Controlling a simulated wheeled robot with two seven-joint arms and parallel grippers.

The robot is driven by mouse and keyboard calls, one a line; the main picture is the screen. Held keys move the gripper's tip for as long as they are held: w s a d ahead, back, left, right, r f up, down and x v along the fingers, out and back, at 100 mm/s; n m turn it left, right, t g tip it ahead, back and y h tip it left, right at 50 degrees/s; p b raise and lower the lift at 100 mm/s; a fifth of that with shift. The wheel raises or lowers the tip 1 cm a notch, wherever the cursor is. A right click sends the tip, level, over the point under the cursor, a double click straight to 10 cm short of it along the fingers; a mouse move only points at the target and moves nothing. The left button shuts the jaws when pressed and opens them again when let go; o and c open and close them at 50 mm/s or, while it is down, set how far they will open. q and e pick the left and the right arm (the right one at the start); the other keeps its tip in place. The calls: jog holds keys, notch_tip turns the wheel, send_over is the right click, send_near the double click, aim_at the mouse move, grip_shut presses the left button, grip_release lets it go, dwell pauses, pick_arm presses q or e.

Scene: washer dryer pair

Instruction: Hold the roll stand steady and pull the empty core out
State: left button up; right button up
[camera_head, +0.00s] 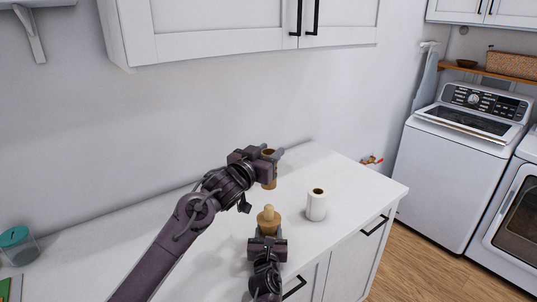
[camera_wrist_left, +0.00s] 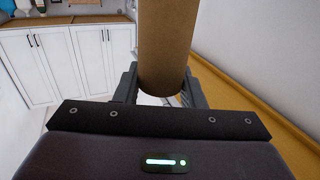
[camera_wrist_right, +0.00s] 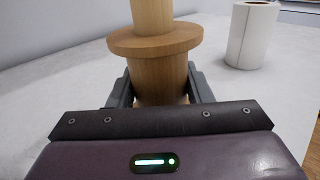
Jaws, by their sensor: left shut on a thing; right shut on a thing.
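The empty core (camera_head: 270,183) is a brown cardboard tube. My left gripper (camera_head: 271,154) is shut on it and holds it upright above the counter, behind the stand and apart from it. The core also fills the upper middle of the left wrist view (camera_wrist_left: 166,45). The wooden roll stand (camera_head: 267,218) stands upright on the counter, with a rounded post above a wide collar. My right gripper (camera_head: 267,238) is shut on its thicker lower body, below the collar, as the right wrist view shows (camera_wrist_right: 158,78). The post carries no core.
A full white paper roll (camera_head: 316,206) stands on the white counter (camera_head: 345,180) to the right of the stand. A jar with a teal lid (camera_head: 14,238) is at the far left. Wall cabinets (camera_head: 225,30) hang above. A washer (camera_head: 465,130) stands at the right.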

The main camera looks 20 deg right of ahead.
jog(key=o, duration=1.3)
